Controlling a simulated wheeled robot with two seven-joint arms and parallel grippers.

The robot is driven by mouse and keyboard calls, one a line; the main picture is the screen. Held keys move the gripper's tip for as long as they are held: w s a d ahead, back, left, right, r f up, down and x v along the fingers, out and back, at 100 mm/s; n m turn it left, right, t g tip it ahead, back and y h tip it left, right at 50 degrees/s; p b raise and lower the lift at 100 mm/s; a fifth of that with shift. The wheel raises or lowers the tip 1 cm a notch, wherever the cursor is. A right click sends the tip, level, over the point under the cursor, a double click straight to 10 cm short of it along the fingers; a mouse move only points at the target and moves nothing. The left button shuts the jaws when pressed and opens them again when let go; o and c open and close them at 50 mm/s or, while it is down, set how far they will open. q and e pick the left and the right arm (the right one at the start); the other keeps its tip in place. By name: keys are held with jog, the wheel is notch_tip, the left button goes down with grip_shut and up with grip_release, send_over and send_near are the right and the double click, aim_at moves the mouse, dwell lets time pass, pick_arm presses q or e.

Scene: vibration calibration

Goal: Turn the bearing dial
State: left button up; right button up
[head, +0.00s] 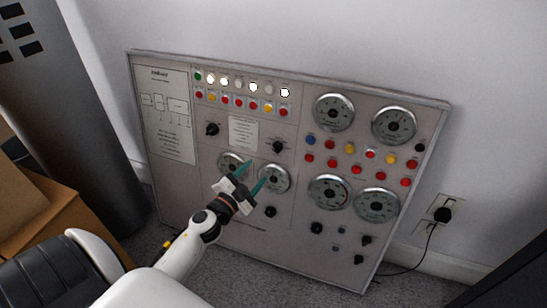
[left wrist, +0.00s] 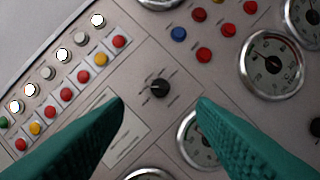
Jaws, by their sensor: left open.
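The grey control panel (head: 270,235) leans against the wall with several knobs and round gauges. I cannot read which one is the bearing dial. A black knob (head: 278,147) sits right of a white label; in the left wrist view this knob (left wrist: 160,88) appears centred between and just beyond the fingertips. My left gripper (head: 249,178) has two teal fingers spread apart, in front of two lower gauges. It is open and empty; in the left wrist view its fingers (left wrist: 161,102) frame the knob without visible contact. My right gripper is not in view.
Another black knob (head: 212,129) is left of the white label. Rows of coloured buttons and lamps (head: 240,92) are above. Large gauges (head: 333,112) fill the right side. A cardboard box (head: 70,225) and dark cylinder (head: 75,90) stand left. A plugged cord (head: 442,214) is at right.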

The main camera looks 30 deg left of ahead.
aim_at(276, 151)
pick_arm(q)
jog(key=w, duration=1)
jog(key=shift+w+a+b, duration=0.15)
jog(key=shift+a+b, duration=0.1)
jog(key=shift+b, duration=0.15)
jog(key=shift+w, duration=0.5)
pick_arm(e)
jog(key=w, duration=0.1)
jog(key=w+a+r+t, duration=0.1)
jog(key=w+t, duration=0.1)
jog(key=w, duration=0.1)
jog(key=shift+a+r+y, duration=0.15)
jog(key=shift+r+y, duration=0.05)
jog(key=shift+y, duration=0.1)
